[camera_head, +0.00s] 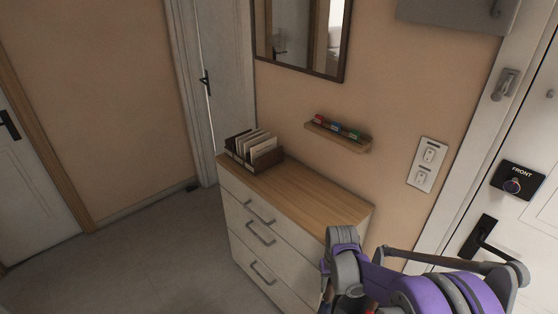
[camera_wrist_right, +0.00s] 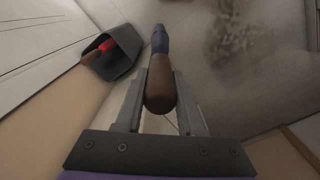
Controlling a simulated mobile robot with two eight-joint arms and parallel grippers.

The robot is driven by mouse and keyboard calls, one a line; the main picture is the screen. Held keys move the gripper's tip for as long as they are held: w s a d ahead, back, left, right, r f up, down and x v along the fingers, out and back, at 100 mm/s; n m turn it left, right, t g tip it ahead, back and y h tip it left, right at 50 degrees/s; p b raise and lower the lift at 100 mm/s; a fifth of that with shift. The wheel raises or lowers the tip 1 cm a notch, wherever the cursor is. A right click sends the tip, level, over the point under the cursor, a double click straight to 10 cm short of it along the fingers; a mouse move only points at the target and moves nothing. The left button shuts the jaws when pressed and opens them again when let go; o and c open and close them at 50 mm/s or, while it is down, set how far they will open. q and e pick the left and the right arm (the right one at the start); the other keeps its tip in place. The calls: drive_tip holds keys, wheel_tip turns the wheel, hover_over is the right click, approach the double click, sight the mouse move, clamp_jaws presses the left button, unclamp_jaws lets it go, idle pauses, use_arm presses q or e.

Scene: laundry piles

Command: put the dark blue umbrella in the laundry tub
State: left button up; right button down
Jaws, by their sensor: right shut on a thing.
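The dark blue umbrella (camera_wrist_right: 159,42) shows in the right wrist view, with its brown rounded handle (camera_wrist_right: 160,88) toward the camera and its dark blue part pointing away. My right gripper (camera_wrist_right: 163,78) is shut on the handle, one finger on each side. In the head view my purple right arm comes in at the lower right, and its fingers and the umbrella cannot be made out there. I cannot identify a laundry tub in either view. My left gripper is not in view.
A dark grey container (camera_wrist_right: 122,62) with a red item (camera_wrist_right: 105,46) stands beside a wall in the wrist view. A dresser (camera_head: 290,192) bearing a file box (camera_head: 268,158) stands against the wall, below a small shelf (camera_head: 338,137). The floor (camera_head: 150,260) at left is clear.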

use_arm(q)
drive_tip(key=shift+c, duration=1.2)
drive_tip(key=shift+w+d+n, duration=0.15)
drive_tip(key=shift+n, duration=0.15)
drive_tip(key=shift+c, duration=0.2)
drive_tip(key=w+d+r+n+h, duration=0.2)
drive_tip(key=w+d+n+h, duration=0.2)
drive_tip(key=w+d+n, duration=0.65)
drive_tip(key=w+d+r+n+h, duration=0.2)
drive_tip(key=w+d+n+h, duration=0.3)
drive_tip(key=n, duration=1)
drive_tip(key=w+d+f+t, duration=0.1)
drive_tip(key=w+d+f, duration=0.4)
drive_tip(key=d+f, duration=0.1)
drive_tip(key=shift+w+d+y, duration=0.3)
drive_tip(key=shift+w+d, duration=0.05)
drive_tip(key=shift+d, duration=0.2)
use_arm(e)
drive_tip(key=w+a+r+n, duration=0.2)
drive_tip(key=a+r+n, duration=0.2)
drive_tip(key=a+r, duration=0.1)
drive_tip(key=w+a+r+n, duration=0.2)
drive_tip(key=a+r+n, duration=0.2)
drive_tip(key=a+r, duration=0.2)
drive_tip(key=shift+w+a+r, duration=0.15)
drive_tip(key=shift+w+a, duration=0.15)
drive_tip(key=shift+a, duration=0.65)
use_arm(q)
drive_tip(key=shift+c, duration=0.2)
